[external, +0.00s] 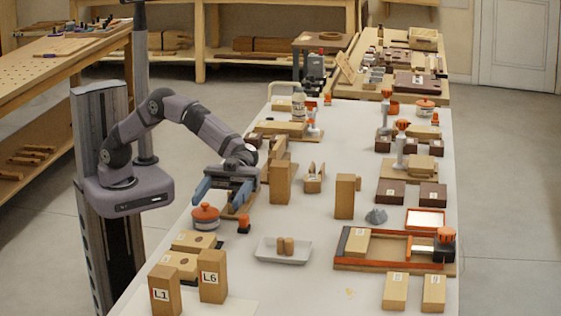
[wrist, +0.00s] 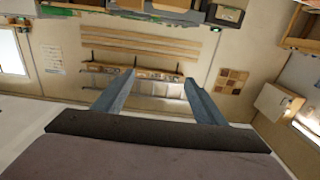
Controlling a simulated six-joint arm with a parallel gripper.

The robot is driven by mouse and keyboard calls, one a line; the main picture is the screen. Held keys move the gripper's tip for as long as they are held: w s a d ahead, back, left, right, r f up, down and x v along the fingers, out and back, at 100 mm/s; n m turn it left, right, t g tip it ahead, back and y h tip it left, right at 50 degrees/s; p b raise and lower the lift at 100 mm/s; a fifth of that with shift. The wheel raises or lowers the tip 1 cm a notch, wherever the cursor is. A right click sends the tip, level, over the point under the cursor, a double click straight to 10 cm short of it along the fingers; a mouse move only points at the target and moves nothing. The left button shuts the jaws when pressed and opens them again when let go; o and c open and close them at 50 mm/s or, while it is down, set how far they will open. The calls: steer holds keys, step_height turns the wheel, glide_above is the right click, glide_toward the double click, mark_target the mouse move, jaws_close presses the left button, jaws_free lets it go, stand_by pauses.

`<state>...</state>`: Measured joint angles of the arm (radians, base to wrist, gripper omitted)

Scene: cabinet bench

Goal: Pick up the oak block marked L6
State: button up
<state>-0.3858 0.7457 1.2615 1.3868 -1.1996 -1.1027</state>
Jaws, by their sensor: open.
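The oak block marked L6 (external: 213,276) stands upright near the front left of the white table in the external view. Its label faces the camera. My gripper (external: 218,190) is open and empty, with blue-grey fingers, above the table's left side. It is apart from the L6 block, beyond it and higher up. In the wrist view my open gripper (wrist: 160,90) has nothing between its fingers. That view looks out at the room's wall, and the L6 block does not show in it.
An oak block marked L1 (external: 165,291) stands just left of L6. Low oak blocks with holes (external: 180,264) lie behind them. An orange-lidded pot (external: 205,216) sits below my gripper. A white tray (external: 263,257) lies to the right. Bare tabletop (external: 300,290) shows at front centre.

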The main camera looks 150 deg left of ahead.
glide_toward(212, 260)
steer(key=f, duration=0.1)
steer(key=shift+w+d+f, duration=0.2)
steer(key=shift+d, duration=0.6)
steer(key=shift+x, duration=3.1)
